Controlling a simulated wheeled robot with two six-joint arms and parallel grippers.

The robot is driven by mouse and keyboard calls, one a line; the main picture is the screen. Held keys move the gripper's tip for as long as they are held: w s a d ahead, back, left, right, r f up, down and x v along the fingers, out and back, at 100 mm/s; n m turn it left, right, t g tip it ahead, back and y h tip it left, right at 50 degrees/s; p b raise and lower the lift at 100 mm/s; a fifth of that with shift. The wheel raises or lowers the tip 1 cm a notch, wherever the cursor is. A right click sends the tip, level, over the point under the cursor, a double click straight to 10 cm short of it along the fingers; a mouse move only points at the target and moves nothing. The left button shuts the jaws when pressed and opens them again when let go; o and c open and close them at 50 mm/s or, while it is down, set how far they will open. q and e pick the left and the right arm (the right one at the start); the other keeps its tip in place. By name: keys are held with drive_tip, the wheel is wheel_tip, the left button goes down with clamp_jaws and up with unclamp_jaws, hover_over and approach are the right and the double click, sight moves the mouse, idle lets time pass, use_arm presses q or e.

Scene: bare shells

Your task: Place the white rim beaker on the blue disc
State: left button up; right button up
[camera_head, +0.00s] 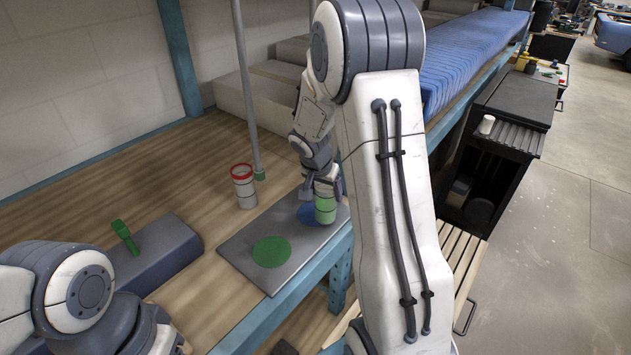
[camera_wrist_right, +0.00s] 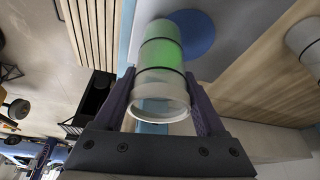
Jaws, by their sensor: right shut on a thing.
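The white rim beaker (camera_head: 325,211), with a green band, is held in my right gripper (camera_head: 325,186) at the right part of the grey plate. In the right wrist view the beaker (camera_wrist_right: 160,52) sits between both fingers of the gripper (camera_wrist_right: 160,78), its white rim towards the camera. The blue disc (camera_head: 306,214) lies on the plate, partly hidden behind the beaker and gripper. In the wrist view the disc (camera_wrist_right: 197,33) shows to the right of the beaker's far end. I cannot tell whether the beaker touches the plate. My left gripper is out of view.
The grey plate (camera_head: 236,248) also bears a green disc (camera_head: 271,251). A red-rimmed beaker (camera_head: 243,187) stands on the wooden top behind it, near a thin post (camera_head: 245,90). A dark block (camera_head: 157,258) with a green handle (camera_head: 124,237) lies left.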

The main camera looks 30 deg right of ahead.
drive_tip(key=w+p, duration=0.1)
drive_tip(key=w+a, duration=0.1)
drive_tip(key=w+p, duration=0.1)
drive_tip(key=w, duration=0.1)
drive_tip(key=shift+a+f+p, duration=0.2)
drive_tip(key=shift+f+p, duration=0.1)
drive_tip(key=shift+f, duration=0.05)
drive_tip(key=shift+f, duration=0.1)
drive_tip(key=shift+f+b, duration=0.2)
drive_tip(key=shift+b, duration=0.2)
drive_tip(key=o, duration=1.4)
drive_tip(key=shift+r, duration=0.1)
drive_tip(key=shift+c, duration=0.2)
